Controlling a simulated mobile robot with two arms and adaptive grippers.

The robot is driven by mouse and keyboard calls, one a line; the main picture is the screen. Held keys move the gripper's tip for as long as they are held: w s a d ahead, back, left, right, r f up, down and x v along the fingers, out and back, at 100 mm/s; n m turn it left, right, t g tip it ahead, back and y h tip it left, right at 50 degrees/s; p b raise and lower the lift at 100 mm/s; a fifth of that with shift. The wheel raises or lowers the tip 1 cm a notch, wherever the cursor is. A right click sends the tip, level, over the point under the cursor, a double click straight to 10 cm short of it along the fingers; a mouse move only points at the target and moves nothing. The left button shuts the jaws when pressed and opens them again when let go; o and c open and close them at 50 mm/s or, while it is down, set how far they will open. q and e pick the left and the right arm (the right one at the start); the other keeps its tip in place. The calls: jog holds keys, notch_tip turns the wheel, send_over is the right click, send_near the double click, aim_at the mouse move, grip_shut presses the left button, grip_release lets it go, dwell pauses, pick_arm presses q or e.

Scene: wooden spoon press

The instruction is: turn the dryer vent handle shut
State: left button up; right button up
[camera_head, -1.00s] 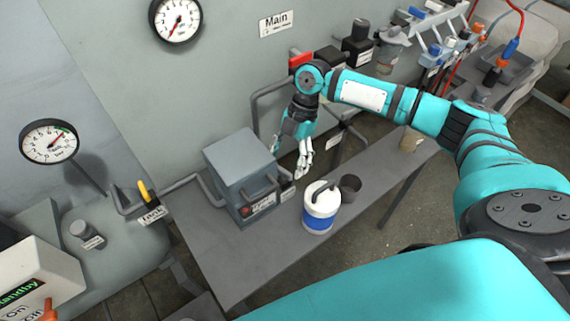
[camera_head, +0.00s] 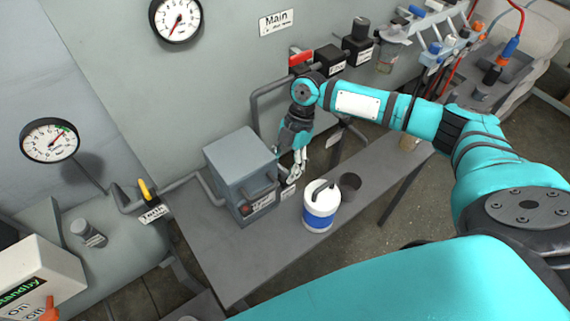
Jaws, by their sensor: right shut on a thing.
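A grey box unit (camera_head: 228,165) with a label and a red button on its front stands on the grey bench. A small white label (camera_head: 288,191) sits at its right side. My right gripper (camera_head: 296,172) reaches down just right of the box, above this label. Its fingers are shut on a small part there, which I take to be the dryer vent handle; the fingers hide it, so its angle cannot be read. My left gripper is not in view.
A white and blue canister (camera_head: 321,207) and a dark cup (camera_head: 350,185) stand on the bench (camera_head: 215,255) close to the right gripper. A red-handled valve (camera_head: 300,59) is behind the arm. A yellow-handled valve (camera_head: 147,190) is at left. The bench's front left is clear.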

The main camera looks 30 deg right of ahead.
jog(key=m+p, duration=0.1)
jog(key=p, duration=0.1)
jog(key=shift+s+r+m+t+p, duration=0.15)
jog(key=shift+r+m+t+p, duration=0.15)
jog(key=shift+m+p, duration=0.1)
jog(key=shift+f+m+y+p, duration=0.15)
jog(key=shift+m+y+p, duration=0.15)
jog(key=shift+m, duration=0.3)
jog(key=shift+f, duration=0.1)
jog(key=o, duration=1.2)
jog(key=v, duration=1.2)
jog(key=shift+s, duration=0.1)
